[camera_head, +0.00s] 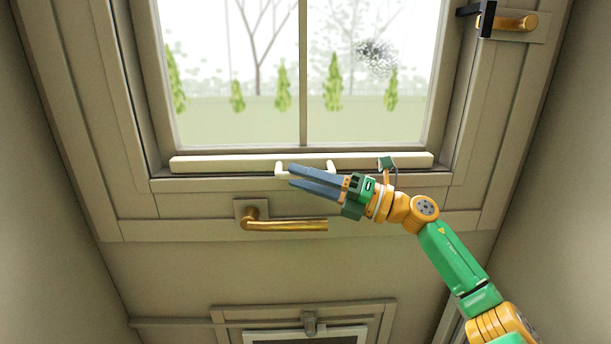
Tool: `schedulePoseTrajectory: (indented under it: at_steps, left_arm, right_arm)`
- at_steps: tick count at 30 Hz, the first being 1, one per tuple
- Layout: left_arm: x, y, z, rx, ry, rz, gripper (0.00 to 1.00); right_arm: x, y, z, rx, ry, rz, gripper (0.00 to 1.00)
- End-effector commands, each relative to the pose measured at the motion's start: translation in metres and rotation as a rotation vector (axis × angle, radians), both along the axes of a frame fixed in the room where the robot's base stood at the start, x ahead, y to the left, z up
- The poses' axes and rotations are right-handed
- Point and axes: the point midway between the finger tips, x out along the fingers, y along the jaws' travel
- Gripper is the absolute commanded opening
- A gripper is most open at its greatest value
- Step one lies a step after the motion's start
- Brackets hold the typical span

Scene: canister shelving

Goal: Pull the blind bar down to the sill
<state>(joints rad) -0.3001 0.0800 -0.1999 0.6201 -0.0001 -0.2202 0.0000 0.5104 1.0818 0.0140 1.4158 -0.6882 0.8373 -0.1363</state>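The blind bar (225,163) is a long cream-white bar across the bottom of the window. It looks level and sits low, just above the sill (210,184); I cannot tell whether it touches. A white handle (279,168) stands out from the middle of the bar. My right gripper (291,176) reaches in from the right, its two blue-grey fingers at the handle and hiding much of it. A narrow gap shows between the fingertips, but I cannot tell whether they grip the handle. My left gripper is not in view.
A brass lever handle (285,225) is on the frame below the sill. Another brass handle (515,23) with a black bracket (487,18) is at the upper right. A small framed panel (310,334) is at the bottom. Space left of my gripper is clear.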

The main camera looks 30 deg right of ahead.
Motion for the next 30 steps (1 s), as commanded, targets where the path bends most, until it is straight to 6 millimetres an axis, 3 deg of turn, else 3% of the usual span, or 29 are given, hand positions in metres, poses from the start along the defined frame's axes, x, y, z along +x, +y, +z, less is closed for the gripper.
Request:
schedulePoseTrajectory:
  at_steps: [19,23,30]
  left_arm:
    - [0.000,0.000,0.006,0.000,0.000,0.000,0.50]
    - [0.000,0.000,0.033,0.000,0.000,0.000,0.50]
    - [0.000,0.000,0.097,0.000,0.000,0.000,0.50]
  right_arm:
    - [0.000,-0.003,0.011,0.006,-0.012,-0.010,0.47]
    - [0.000,-0.003,0.041,0.006,-0.012,-0.008,0.47]
    - [0.000,-0.002,0.112,0.005,-0.010,-0.007,0.47]
